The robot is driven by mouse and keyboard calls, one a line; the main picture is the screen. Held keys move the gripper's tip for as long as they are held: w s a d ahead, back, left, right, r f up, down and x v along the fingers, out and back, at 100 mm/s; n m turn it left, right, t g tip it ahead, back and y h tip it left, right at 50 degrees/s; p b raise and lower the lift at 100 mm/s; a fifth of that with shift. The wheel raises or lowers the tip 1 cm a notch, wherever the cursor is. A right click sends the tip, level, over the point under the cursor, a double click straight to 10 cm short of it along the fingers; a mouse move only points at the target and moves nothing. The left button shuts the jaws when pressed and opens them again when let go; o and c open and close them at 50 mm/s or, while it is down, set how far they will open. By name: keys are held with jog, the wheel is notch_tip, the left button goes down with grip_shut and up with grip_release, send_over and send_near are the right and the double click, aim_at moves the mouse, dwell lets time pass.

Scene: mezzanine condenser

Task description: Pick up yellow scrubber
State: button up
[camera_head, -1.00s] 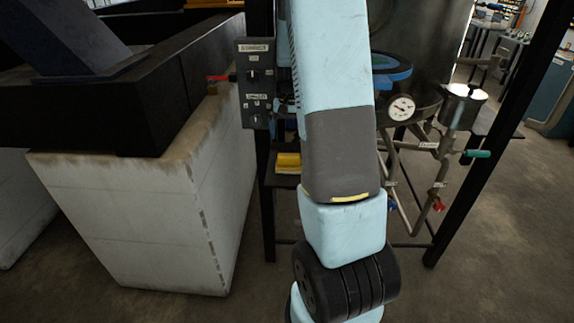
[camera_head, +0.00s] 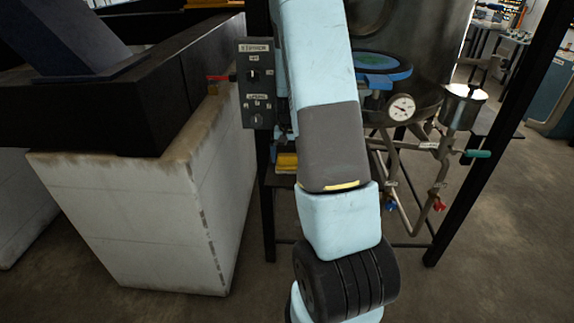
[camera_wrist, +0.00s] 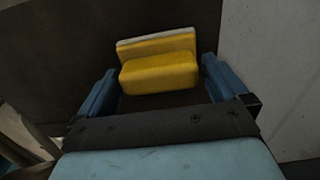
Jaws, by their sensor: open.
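The yellow scrubber (camera_wrist: 160,73) is a yellow block with a pale layer along its top edge. In the wrist view it lies ahead of my gripper (camera_wrist: 158,88), between the two blue fingers. The fingers are apart, with some space left on each side of the scrubber. I cannot tell how far the fingertips are from it in depth. In the head view a small part of the scrubber (camera_head: 286,162) shows on a dark shelf, left of my arm.
A black post stands just left of the scrubber, with a labelled control box (camera_head: 257,83) above it. A white block wall (camera_head: 130,220) is further left. A metal tank (camera_head: 425,50) with a gauge, pipes and valves stands right of my arm.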

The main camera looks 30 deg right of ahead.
aim_at(289, 154)
jog(key=shift+c, duration=0.3)
jog(key=c, duration=0.7)
jog(key=shift+r, duration=0.1)
jog(key=shift+c, duration=0.2)
notch_tip(289, 154, up, 10)
jog(key=shift+f, duration=0.1)
jog(key=o, duration=0.5)
jog(key=c, duration=0.4)
